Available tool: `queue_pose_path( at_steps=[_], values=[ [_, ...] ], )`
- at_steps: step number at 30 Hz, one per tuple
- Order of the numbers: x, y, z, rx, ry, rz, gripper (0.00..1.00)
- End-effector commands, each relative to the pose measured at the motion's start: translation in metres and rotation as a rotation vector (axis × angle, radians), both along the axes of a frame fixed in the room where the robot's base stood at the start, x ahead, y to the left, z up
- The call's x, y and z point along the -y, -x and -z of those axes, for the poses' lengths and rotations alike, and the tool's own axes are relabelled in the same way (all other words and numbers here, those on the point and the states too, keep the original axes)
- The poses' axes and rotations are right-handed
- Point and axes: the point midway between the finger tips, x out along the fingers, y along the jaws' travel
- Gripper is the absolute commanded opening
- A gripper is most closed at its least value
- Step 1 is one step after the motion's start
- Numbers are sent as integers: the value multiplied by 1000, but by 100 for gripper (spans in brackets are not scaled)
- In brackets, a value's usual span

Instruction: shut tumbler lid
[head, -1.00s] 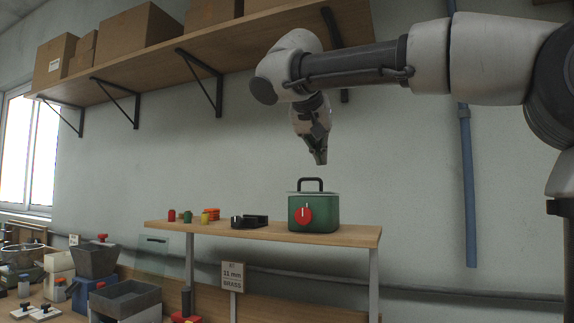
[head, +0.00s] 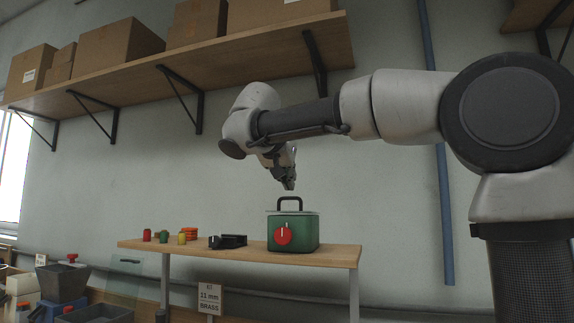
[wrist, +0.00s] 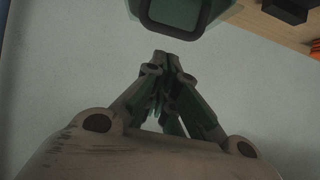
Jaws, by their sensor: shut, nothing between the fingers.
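The green tumbler box (head: 305,235) with a red dial (head: 283,233) stands on the raised wooden shelf. Its thin pale lid (head: 272,212) carries a black handle (head: 290,201) and lies over the top; I cannot tell whether it is fully shut. My gripper (head: 289,187) is shut and empty, just above the handle, apart from it in the head view. In the wrist view my fingertips (wrist: 166,58) are together, and the dark handle (wrist: 148,22) with green inside its loop shows just beyond them at the top edge.
On the same shelf (head: 185,249) stand a black holder (head: 228,241) and several small coloured pieces (head: 165,236) to the left. Cardboard boxes fill the wall shelf (head: 230,45) above. Space right of the tumbler is clear.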

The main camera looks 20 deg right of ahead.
Motion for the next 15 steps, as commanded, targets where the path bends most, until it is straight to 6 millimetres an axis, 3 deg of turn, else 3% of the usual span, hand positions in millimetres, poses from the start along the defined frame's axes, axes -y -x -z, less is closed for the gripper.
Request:
queue_pose_path(
  at_steps=[6, 15],
  values=[
    [-2, 3, 11, -1, 1, 0, 0],
    [-2, 3, 12, 0, 0, 1, 0]
  ],
)
